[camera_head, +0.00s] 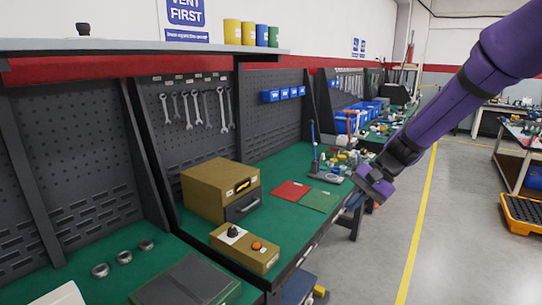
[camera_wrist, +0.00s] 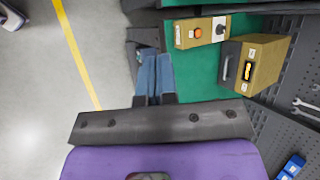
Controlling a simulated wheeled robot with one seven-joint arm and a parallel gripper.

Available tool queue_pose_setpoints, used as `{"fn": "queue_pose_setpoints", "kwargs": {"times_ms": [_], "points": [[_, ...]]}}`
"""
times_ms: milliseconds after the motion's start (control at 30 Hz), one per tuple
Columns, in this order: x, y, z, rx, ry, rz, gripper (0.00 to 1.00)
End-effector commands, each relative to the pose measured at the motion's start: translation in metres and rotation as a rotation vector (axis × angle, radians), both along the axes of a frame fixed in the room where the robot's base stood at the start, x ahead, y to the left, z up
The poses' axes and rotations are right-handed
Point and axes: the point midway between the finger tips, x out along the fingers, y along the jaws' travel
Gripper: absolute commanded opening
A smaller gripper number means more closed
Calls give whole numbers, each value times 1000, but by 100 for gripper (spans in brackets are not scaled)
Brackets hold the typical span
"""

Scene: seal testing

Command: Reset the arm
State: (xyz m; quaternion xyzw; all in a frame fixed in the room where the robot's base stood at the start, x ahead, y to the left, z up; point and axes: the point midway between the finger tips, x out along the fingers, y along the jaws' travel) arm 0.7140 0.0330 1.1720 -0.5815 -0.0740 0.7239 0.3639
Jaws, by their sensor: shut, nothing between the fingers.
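My purple arm reaches in from the upper right in the head view. My gripper (camera_head: 374,187) is at its lower end, in front of the bench edge and over the aisle side. In the wrist view my gripper (camera_wrist: 153,60) shows two blue fingers side by side, shut with nothing between them. A brass-coloured box (camera_head: 220,190) with a drawer-like front and handle stands on the green bench top. It also shows in the wrist view (camera_wrist: 258,65). The gripper is apart from it.
A brass control box (camera_head: 245,247) with an orange button and a black knob sits near the bench edge. Red (camera_head: 290,191) and green (camera_head: 320,200) mats lie farther along. Wrenches (camera_head: 196,110) hang on the pegboard.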

Motion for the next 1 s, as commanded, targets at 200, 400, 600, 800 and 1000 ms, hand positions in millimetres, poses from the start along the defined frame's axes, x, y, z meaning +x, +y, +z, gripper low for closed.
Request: {"fn": "queue_pose_setpoints", "kwargs": {"times_ms": [200, 400, 600, 800, 1000], "points": [[-49, -13, 48, -146, -119, 78, 0], [-95, -27, 82, -274, -221, 137, 0], [-142, -43, 109, -394, -327, 184, 0], [-190, -61, 129, -507, -430, 220, 0], [-237, -79, 141, -612, -532, 246, 0]]}}
